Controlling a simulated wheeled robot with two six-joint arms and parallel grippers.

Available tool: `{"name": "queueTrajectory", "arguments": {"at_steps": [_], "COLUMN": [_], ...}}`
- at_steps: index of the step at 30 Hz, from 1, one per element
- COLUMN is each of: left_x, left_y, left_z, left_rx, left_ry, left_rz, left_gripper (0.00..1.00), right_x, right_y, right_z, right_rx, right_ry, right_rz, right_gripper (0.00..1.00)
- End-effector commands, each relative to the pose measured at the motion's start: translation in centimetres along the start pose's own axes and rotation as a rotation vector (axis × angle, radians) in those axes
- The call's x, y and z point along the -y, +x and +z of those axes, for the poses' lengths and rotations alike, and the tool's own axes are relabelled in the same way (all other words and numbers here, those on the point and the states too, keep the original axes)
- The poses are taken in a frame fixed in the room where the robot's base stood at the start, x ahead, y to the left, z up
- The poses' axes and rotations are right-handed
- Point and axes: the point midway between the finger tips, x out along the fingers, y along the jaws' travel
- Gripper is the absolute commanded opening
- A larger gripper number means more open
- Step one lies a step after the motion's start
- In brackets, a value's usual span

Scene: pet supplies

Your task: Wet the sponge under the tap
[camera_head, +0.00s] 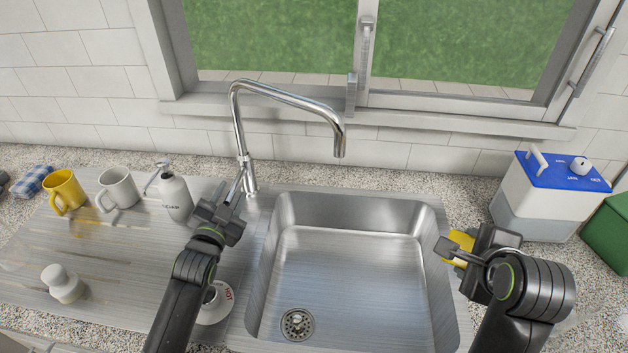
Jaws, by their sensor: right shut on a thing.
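The yellow sponge (461,241) is held in my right gripper (452,250), at the right rim of the sink (350,262). The gripper covers part of the sponge. The chrome tap (288,97) stands behind the sink's back left corner, and its spout end is above the back of the basin. No water shows below the spout. My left gripper (228,192) is close to the tap's lever at the base, with its fingers apart. I cannot tell whether it touches the lever.
A yellow mug (65,190), a white mug (119,187) and a white bottle (175,195) stand at the left. A white jar (62,283) and a white bowl (217,303) are nearer. A blue-topped box (550,205) stands at the right. The basin is empty, with a drain (297,323).

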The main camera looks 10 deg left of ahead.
Motion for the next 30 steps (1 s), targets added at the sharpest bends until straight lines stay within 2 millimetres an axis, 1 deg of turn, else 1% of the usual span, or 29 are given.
{"name": "queueTrajectory", "arguments": {"at_steps": [3,6,14,17,23,30], "left_x": [0.04,0.02,0.01,0.01,0.00,-0.01], "left_y": [0.98,1.35,1.43,1.42,1.41,1.40], "left_z": [-0.08,-0.04,-0.01,0.00,0.00,0.00], "left_rx": [-0.001,-0.001,-0.001,0.000,0.000,0.000], "left_ry": [0.000,-0.001,0.000,0.000,0.000,-0.001], "left_rz": [0.000,0.000,0.000,0.000,0.000,0.000], "left_gripper": [0.38,0.38,0.38,0.27,0.01,0.00], "right_x": [0.16,0.18,0.17,0.17,0.17,0.17], "right_y": [-0.15,-0.17,-0.16,-0.16,-0.16,-0.17], "right_z": [0.03,0.04,0.03,0.03,0.03,0.03], "right_rx": [0.000,0.000,0.000,0.000,0.000,0.000], "right_ry": [0.000,0.000,0.000,0.000,0.000,0.000], "right_rz": [0.000,0.000,0.000,0.000,0.000,0.000], "right_gripper": [0.36,0.36,0.36,0.36,0.36,0.36]}}
